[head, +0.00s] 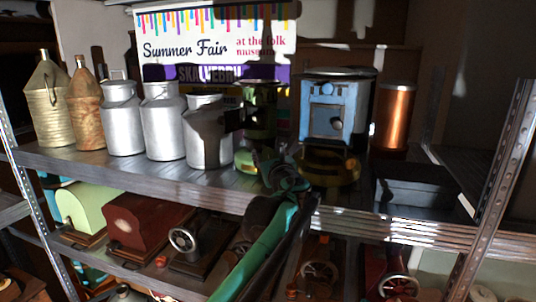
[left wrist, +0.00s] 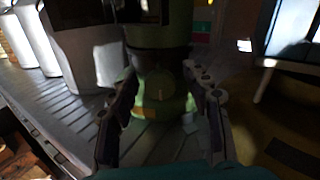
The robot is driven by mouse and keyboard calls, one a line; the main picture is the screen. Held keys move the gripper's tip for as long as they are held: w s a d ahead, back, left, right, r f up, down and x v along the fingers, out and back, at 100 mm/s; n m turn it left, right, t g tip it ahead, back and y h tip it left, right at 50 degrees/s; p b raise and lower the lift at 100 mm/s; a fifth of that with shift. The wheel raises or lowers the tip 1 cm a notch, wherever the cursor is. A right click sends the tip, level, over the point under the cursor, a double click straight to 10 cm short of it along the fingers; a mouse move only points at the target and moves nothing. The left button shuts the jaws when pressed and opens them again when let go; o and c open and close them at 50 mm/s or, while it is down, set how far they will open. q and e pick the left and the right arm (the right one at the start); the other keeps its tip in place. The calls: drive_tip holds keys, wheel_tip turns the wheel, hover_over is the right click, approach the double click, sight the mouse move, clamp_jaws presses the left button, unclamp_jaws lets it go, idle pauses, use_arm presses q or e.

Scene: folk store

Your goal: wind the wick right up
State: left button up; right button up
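A green heater (head: 262,100) stands on the upper shelf between the milk cans and a blue stove. In the left wrist view, its green lower body (left wrist: 165,100) fills the middle, with a round greenish knob (left wrist: 158,84) on its front. My left gripper (head: 268,160) is in front of the heater's base. In the left wrist view, my left gripper (left wrist: 160,76) is open, with one finger on each side of the knob. I cannot tell whether the fingers touch it. The wick is not visible. My right gripper is not in view.
Grey milk cans (head: 163,120) stand left of the heater. The blue stove (head: 335,108) on a brass base stands close on its right, with a copper cylinder (head: 394,115) beyond. A dark box (head: 415,188) lies at right.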

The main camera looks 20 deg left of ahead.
use_arm(q)
drive_tip(key=v, duration=1.2)
drive_tip(key=shift+f, duration=0.1)
drive_tip(key=shift+f, duration=0.1)
drive_tip(key=s+a+f+n+g+h+b, duration=0.15)
drive_tip(key=s+a+f+n+b, duration=0.3)
drive_tip(key=f, duration=0.65)
drive_tip(key=s+a+f+n+g+b, duration=0.15)
drive_tip(key=s+f+n+b, duration=0.45)
drive_tip(key=f, duration=0.6)
drive_tip(key=s+a+f+n+g+h+b, duration=0.1)
drive_tip(key=s+a+f+n+g+b, duration=0.15)
drive_tip(key=f+b, duration=0.6)
drive_tip(key=s+d+f+n+g+h+b, duration=0.1)
drive_tip(key=s+f+n+b, duration=0.3)
drive_tip(key=f, duration=0.8)
drive_tip(key=s+d+f+n+g+h+b, duration=0.1)
drive_tip(key=s+d+f+n+h+b, duration=0.2)
drive_tip(key=f, duration=0.9)
drive_tip(key=s+d+f+n+g+h+b, duration=0.1)
drive_tip(key=s+f+n+b, duration=0.5)
drive_tip(key=f, duration=0.6)
drive_tip(key=shift+s+d+f+n+h+b, duration=0.25)
drive_tip(key=shift+d+n+h+b, duration=0.2)
drive_tip(key=shift+n, duration=0.75)
